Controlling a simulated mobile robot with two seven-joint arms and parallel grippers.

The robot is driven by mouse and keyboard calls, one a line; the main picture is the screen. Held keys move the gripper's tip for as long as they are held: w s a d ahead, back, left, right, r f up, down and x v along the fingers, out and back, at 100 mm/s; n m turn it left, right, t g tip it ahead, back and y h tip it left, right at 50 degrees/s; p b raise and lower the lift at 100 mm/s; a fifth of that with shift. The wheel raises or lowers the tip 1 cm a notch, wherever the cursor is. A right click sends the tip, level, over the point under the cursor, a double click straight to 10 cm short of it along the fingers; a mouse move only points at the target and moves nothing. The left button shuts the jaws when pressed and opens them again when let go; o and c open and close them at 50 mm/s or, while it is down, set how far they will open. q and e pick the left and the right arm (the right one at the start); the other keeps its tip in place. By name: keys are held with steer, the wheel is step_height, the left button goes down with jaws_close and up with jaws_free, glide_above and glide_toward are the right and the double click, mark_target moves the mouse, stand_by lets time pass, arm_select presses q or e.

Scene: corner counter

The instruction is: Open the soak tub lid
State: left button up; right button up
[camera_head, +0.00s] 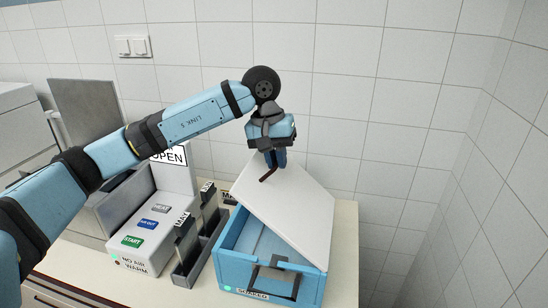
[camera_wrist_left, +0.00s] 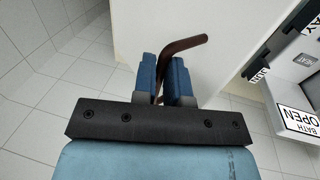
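The soak tub (camera_head: 228,262) is a light blue box on the counter, with a label on its front that seems to read SOAKED. Its white lid (camera_head: 290,205) is raised at a tilt, and part of the tub's inside shows below it. A dark reddish bent handle (camera_head: 268,175) is at the lid's upper edge. My left gripper (camera_head: 275,160) is above that edge. In the left wrist view, the handle (camera_wrist_left: 188,45) passes between the close-set blue fingers (camera_wrist_left: 168,75), which appear shut on it. My right gripper is not in view.
A grey panel box (camera_head: 148,222) with START and other buttons and an OPEN sign (camera_head: 170,156) stands left of the tub. A dark rack (camera_head: 196,255) with upright labelled pieces is between them. A grey bracket (camera_head: 275,275) is at the tub's front. Tiled walls close off the back and right.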

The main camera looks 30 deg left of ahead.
arm_select(q)
steer(key=o, duration=0.3)
steer(key=shift+d+f, duration=0.2)
steer(key=shift+f, duration=0.1)
steer(key=shift+o, duration=0.3)
steer(key=shift+w+d, duration=0.1)
steer(key=shift+w, duration=0.1)
steer(key=shift+s+r, duration=0.15)
steer(key=shift+r, duration=0.1)
steer(key=shift+a+r, duration=0.3)
steer(key=b+v, duration=0.1)
steer(key=v, duration=1.2)
steer(key=shift+d+b, duration=0.3)
steer(key=shift+b, duration=0.1)
steer(key=shift+f, duration=0.1)
